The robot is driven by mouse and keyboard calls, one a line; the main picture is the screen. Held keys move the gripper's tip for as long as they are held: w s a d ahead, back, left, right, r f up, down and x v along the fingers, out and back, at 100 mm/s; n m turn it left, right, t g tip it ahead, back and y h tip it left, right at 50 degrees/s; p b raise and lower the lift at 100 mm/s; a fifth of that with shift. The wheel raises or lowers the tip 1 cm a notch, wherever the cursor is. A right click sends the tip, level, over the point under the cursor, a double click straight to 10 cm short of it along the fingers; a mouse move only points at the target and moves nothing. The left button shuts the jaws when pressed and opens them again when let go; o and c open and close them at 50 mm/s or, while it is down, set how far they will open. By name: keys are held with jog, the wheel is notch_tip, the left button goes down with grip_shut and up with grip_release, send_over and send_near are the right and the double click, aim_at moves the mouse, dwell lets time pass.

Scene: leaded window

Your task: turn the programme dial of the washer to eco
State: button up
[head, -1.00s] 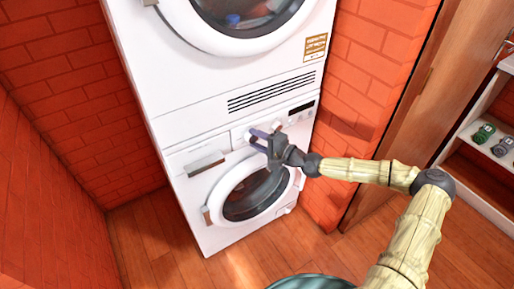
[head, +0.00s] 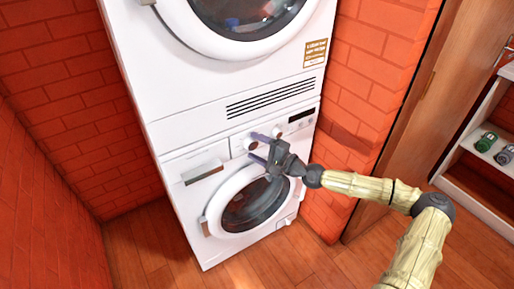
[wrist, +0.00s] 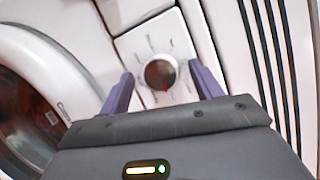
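The washer (head: 190,238) is the lower white machine of a stack, with a round door. Its programme dial (head: 250,144) is a small round knob on the front panel, left of a second knob (head: 277,132). In the wrist view the dial (wrist: 160,75) has a shiny dark reddish face, with marks around it too blurred to read. My gripper (head: 251,146) is open in front of the panel. In the wrist view its two purple fingers (wrist: 161,88) stand on either side of the dial, with gaps; no contact shows. Which mark the dial points to cannot be told.
A second white machine (head: 165,75) sits on top, with a slotted vent (head: 275,98) below its door. A detergent drawer handle (head: 203,172) is left of the dial. Brick walls flank the stack. A shelf with small jars (head: 484,145) stands at the right.

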jog(key=v, duration=1.7)
jog(key=shift+b, duration=0.3)
jog(key=shift+s+d+f, duration=0.1)
jog(key=shift+s, duration=0.05)
